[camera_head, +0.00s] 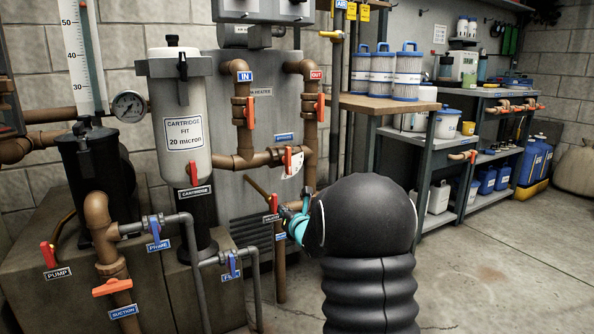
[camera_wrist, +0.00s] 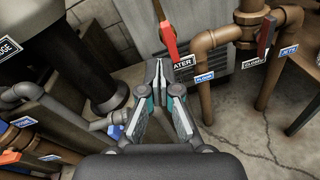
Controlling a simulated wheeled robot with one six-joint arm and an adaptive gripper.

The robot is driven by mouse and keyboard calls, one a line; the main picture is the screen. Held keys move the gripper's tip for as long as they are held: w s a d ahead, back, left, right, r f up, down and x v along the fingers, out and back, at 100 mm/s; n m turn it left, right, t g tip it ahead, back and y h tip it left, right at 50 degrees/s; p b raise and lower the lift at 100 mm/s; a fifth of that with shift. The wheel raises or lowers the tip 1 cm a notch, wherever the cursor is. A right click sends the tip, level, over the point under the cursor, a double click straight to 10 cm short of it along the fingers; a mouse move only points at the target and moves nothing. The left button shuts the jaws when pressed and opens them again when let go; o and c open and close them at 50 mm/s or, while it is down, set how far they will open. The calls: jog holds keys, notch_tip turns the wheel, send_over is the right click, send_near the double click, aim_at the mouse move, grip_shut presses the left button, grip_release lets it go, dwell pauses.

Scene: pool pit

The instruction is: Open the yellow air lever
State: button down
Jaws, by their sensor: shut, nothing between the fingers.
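The yellow air lever (camera_head: 330,35) is on a thin upright pipe at the top middle of the head view, just below a blue AIR label (camera_head: 340,4). It appears to lie crosswise to the pipe. It does not show in the wrist view. My gripper (camera_head: 297,222) is low in the head view, well below the lever and partly hidden by my black arm. In the wrist view my gripper (camera_wrist: 171,88) is shut and empty, its dark fingertips together. Its tips appear near the red heater lever (camera_wrist: 168,40); whether they touch it I cannot tell.
Brown pipes with red levers (camera_head: 250,110) stand left of the air pipe. A wooden-topped bench (camera_head: 385,104) bearing white-and-blue filter cartridges (camera_head: 382,72) stands right of it. A white cartridge housing (camera_head: 181,120) is at left. Open floor (camera_head: 500,270) lies at the right.

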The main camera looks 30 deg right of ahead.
jog(key=s+a+r+m+g+h, duration=0.1)
jog(key=s+a+r+m+g, duration=0.3)
jog(key=s+m, duration=0.45)
jog(key=s+a+r+m+g+h, duration=0.1)
jog(key=s+a+m, duration=0.5)
jog(key=s+m, duration=0.25)
jog(key=s+a+f+m+g+y, duration=0.1)
jog(key=s+a+f+m+g, duration=0.1)
jog(key=s+m, duration=0.3)
jog(key=s+a+f+m+g+y, duration=0.1)
jog(key=s+a+m, duration=0.4)
jog(key=s, duration=0.8)
jog(key=s+a+f+m+g, duration=0.3)
jog(key=s+m, duration=0.2)
jog(key=s, duration=0.4)
jog(key=shift+s+a+y, duration=0.2)
jog(key=shift+s+y, duration=0.1)
jog(key=shift+y, duration=0.1)
jog(key=shift+s, duration=0.1)
